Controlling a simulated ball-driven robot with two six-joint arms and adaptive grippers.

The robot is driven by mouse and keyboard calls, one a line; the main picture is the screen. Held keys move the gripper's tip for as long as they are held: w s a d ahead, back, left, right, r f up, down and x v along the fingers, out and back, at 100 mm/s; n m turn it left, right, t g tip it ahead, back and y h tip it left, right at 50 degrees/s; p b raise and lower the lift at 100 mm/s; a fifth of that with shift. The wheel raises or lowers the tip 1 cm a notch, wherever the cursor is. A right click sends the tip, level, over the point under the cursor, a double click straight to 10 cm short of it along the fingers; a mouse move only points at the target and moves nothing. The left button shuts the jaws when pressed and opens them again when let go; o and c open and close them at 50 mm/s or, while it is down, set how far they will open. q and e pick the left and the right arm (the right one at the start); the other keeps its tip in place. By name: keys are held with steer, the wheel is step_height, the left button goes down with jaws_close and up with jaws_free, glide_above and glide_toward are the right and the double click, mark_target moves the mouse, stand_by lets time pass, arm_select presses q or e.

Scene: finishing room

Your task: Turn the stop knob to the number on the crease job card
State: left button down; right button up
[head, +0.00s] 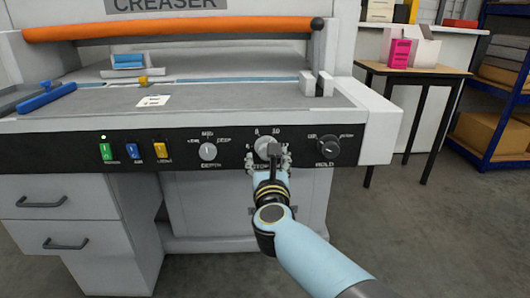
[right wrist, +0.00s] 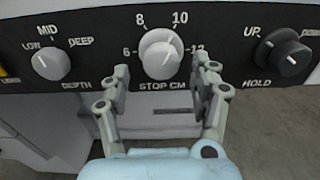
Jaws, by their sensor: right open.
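The stop knob (head: 264,143) is a pale round dial on the black front panel, labelled STOP CM. In the right wrist view my right gripper (right wrist: 161,76) is open, one finger at each side of the knob's lower part, with nothing gripped. A small white card (head: 153,101) lies on the creaser's bed; its print is too small to read. My left gripper is not in view.
The depth knob (right wrist: 51,61) is left of the stop knob and the dark hold knob (right wrist: 286,55) is right of it. Green, blue and yellow switches (head: 133,151) sit further left. A blue-handled tool (head: 46,97) lies on the bed. A side table (head: 415,69) stands at the right.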

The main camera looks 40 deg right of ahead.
steer(key=x, duration=0.3)
steer(key=shift+s, duration=0.1)
steer(key=shift+w+d, duration=0.35)
steer(key=shift+w, duration=0.1)
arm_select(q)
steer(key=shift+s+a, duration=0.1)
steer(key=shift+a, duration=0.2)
arm_select(e)
steer(key=c, duration=1.2)
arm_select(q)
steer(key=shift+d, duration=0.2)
